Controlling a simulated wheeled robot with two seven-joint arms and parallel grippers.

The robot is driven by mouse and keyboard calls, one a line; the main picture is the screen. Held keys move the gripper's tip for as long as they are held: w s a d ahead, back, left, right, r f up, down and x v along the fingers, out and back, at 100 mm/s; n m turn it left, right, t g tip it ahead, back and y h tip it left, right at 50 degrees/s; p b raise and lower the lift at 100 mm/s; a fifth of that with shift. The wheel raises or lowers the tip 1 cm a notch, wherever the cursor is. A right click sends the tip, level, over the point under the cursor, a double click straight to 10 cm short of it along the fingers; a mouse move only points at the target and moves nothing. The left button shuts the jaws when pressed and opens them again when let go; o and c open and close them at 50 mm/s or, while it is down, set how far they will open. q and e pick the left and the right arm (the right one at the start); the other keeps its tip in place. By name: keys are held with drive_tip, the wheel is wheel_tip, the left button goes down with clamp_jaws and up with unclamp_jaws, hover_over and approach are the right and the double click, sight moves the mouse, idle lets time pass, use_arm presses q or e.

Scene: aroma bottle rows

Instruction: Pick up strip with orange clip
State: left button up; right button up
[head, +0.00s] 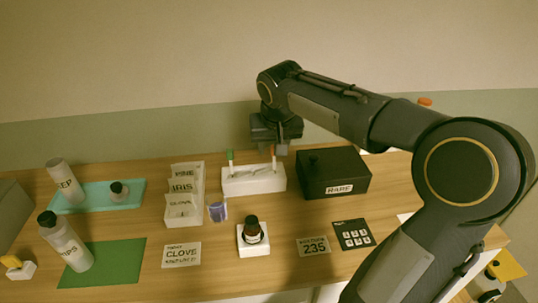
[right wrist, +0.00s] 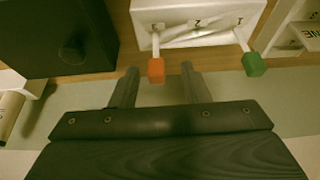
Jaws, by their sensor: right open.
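A strip with an orange clip (head: 273,150) stands at the right end of a white holder (head: 240,186). A strip with a green clip (head: 230,155) stands at its left end. My right gripper (head: 276,148) is above and behind the holder, pointing down. In the right wrist view, its fingers are open and apart. The orange clip (right wrist: 156,68) shows between the two fingertips there, with nothing visibly gripped. The green clip (right wrist: 254,64) is to the right, outside the fingers. My left gripper is in neither view.
A black box (head: 332,178) labelled RARE stands close to the right of the holder. A white card rack (head: 184,212) stands to the left. A small brown bottle (head: 252,230) is in front. A teal tray (head: 132,196) and a green mat (head: 120,262) are farther left.

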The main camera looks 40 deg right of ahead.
sight(274, 164)
drive_tip(key=x, duration=0.4)
drive_tip(key=shift+d+f, duration=0.3)
clamp_jaws()
